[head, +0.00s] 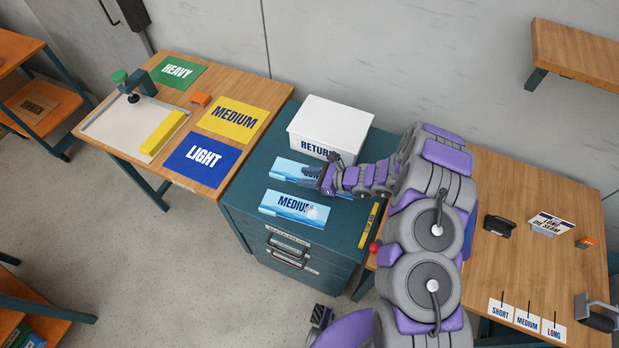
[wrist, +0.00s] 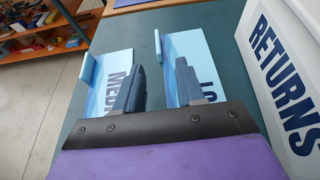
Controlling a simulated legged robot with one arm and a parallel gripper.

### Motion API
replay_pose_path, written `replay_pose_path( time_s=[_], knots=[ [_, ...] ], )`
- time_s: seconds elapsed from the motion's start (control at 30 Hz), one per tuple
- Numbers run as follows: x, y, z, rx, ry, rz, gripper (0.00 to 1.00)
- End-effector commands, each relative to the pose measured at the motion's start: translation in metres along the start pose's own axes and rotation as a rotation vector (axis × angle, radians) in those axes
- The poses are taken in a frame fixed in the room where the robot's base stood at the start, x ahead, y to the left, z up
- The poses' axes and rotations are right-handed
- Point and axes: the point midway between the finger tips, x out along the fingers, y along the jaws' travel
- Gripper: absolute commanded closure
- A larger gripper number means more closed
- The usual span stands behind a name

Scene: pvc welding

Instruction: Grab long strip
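Two pale blue labelled pieces lie on the teal cabinet top. The near one (head: 280,209) reads MEDIUM and also shows at left in the wrist view (wrist: 108,72). The far one (head: 284,168) is partly covered by my gripper; in the wrist view (wrist: 200,50) the letters LO show on it. Each has a narrow raised blue edge. I cannot make out a separate loose strip. My gripper (head: 306,178) is over the far piece. In the wrist view its two dark fingers (wrist: 158,82) are apart with nothing held between them; contact cannot be told.
A white RETURNS box (head: 330,122) stands close behind and right of my gripper. The left table (head: 190,92) holds HEAVY, MEDIUM and LIGHT mats and a clamp plate with a yellow bar (head: 162,132). The right table (head: 540,190) holds small tools and labels.

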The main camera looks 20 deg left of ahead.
Motion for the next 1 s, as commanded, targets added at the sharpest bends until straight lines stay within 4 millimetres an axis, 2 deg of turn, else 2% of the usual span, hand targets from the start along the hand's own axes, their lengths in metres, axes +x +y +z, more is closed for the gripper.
replay_pose_path(
  time_s=[0.1,0.43,0.7,1.0],
  knots=[
    [0.021,0.002,-0.002,0.001,0.001,0.003,0.62],
    [0.044,0.002,-0.001,0.002,-0.001,0.002,0.62],
    [0.082,0.002,-0.001,-0.002,-0.001,0.002,0.62],
    [0.087,0.002,0.0,0.001,-0.002,0.0,0.62]
  ],
)
